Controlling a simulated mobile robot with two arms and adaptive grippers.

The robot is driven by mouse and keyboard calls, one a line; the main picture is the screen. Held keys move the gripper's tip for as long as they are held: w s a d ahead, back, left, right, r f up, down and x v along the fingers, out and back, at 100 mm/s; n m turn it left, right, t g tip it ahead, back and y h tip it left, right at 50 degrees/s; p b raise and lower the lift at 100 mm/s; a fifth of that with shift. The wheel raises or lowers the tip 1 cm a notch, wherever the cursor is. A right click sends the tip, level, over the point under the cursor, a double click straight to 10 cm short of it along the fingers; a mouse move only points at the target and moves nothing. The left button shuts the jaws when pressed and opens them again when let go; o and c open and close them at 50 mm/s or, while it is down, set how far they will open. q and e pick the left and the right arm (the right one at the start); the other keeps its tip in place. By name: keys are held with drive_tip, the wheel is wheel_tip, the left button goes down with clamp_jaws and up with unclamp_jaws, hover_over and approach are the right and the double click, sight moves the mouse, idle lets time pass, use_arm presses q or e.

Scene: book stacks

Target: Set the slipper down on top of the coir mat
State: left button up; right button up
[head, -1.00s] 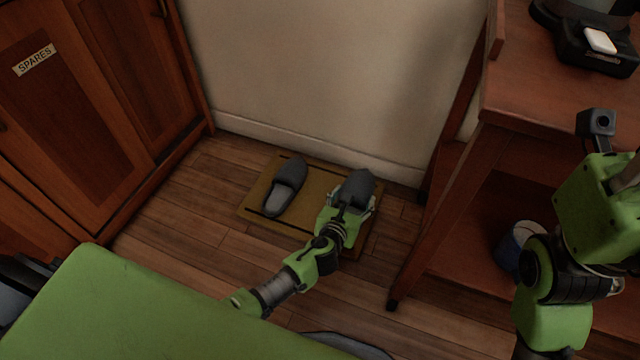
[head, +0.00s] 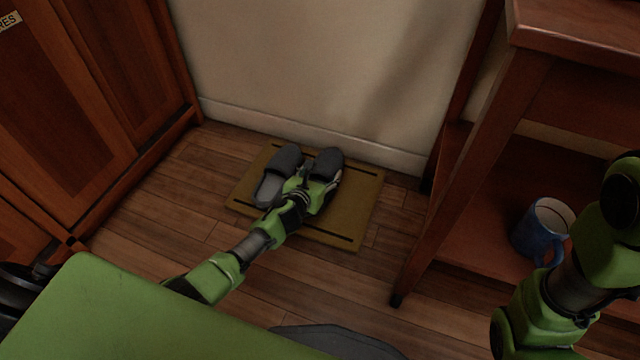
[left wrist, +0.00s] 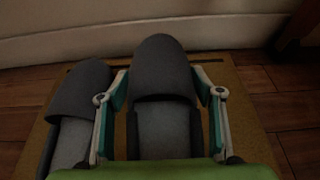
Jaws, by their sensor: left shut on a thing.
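The coir mat (head: 358,205) is a tan rectangle with dark stripes on the floor by the wall. One grey slipper (head: 268,188) lies on its left part; it also shows at the left in the left wrist view (left wrist: 82,92). My left gripper (head: 318,177) is shut on a second grey slipper (head: 328,160), close beside the first and over the mat. In the left wrist view this held slipper (left wrist: 163,75) sits between the two fingers, toe toward the wall. Whether its sole touches the mat is hidden. My right gripper is out of view; only part of my right arm shows.
A wooden cabinet (head: 90,90) stands at the left and a wooden desk (head: 470,150) at the right. A blue mug (head: 540,232) sits on the desk's lower shelf. The mat's right part is bare. The white wall (head: 310,60) rises just behind the mat.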

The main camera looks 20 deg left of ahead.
sight(320, 179)
use_arm(q)
drive_tip(key=shift+w+a+f, duration=0.1)
drive_tip(key=shift+a+f, duration=0.1)
drive_tip(key=shift+f, duration=0.05)
wheel_tip(320, 179, down, 4)
drive_tip(key=b, duration=0.4)
drive_tip(key=shift+w+a+r, duration=0.15)
drive_tip(key=shift+r, duration=0.2)
drive_tip(key=o, duration=1.2)
drive_tip(key=shift+f, duration=0.2)
